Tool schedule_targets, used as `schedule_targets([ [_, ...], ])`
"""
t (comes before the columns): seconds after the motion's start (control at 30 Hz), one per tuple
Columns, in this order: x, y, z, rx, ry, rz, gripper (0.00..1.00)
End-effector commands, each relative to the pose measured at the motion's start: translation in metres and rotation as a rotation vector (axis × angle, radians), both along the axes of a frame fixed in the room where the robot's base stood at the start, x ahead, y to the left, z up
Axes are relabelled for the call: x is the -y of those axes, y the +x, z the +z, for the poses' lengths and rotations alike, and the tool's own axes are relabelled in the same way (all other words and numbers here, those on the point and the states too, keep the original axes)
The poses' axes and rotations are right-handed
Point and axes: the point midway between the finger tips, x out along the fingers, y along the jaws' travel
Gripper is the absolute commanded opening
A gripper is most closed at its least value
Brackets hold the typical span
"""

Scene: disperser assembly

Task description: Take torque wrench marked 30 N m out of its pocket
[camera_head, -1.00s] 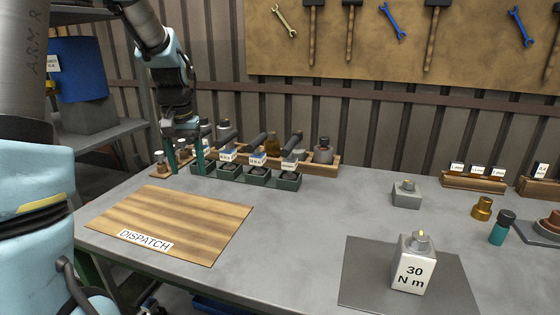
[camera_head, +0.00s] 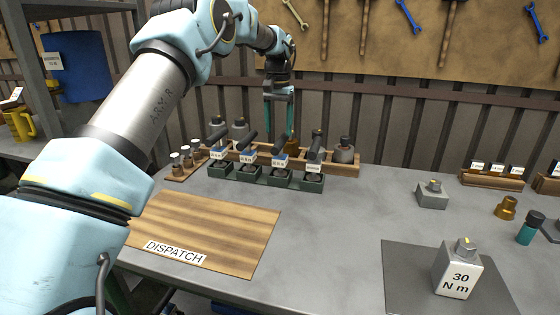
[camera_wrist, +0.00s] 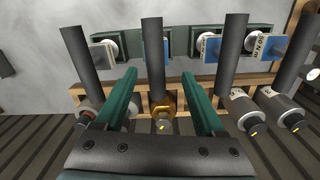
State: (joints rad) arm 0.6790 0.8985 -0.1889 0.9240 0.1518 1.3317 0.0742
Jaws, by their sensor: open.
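Several black-handled torque wrenches (camera_head: 281,142) stand in a row of dark green pockets (camera_head: 221,170) at the back of the table, with small blue or white label cards. The labels are too small in the head view to tell which wrench is marked 30 N m. One card in the wrist view (camera_wrist: 256,41) seems to read N m, its number unclear. My gripper (camera_head: 280,124) is open and empty, above the rear of the row. In the wrist view my gripper (camera_wrist: 158,74) has a black handle (camera_wrist: 152,55) showing between and beyond its fingers, apparently untouched.
A wooden rack (camera_head: 345,169) with bottles and a brass piece (camera_wrist: 163,104) lies behind the pockets. A block marked 30 N m (camera_head: 457,276) stands on a grey mat (camera_head: 400,285). The wooden DISPATCH board (camera_head: 215,225) is bare. The wall is close behind.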

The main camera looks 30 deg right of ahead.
Motion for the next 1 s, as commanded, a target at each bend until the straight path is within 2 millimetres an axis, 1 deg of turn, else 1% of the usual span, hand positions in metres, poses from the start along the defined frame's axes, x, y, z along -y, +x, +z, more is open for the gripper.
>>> schedule_targets([
  [0.03,0.000,0.000,-0.007,-0.003,0.002,0.000,0.71],
  [0.1,0.000,0.000,-0.014,-0.002,0.001,0.000,0.71],
  [0.3,0.000,-0.002,-0.026,-0.001,0.002,0.000,0.71],
  [0.37,0.001,-0.005,-0.034,-0.002,0.003,0.000,0.71],
  [0.5,0.002,-0.007,-0.056,-0.002,0.002,0.001,0.71],
  [0.6,0.002,-0.007,-0.066,-0.001,0.000,0.001,0.71],
  [0.7,0.003,-0.006,-0.071,0.000,-0.001,0.001,0.71],
  [0.87,0.003,-0.006,-0.071,0.001,-0.001,0.001,0.71],
  [0.9,0.002,-0.006,-0.071,0.001,-0.001,0.001,0.70],
  [1.0,0.002,-0.006,-0.071,0.001,-0.001,0.001,0.59],
])
